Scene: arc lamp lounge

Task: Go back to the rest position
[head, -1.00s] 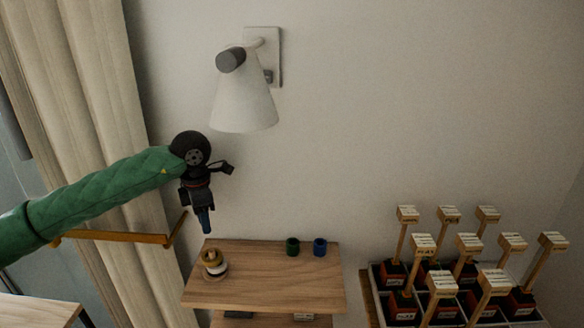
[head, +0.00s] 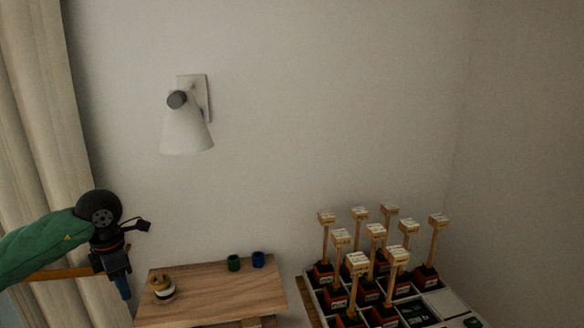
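My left arm, in a green sleeve, comes in from the left edge in the head view. Its dark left gripper (head: 123,287) points down in front of the curtain, left of the wooden shelf (head: 205,296). The narrow blue tip appears edge-on, so I cannot tell whether the fingers are open or shut. No held object shows. My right gripper is out of view.
A white wall lamp (head: 187,135) hangs above. A tray (head: 451,303) holds several upright wooden-handled pieces. The curtain (head: 40,130) hangs left.

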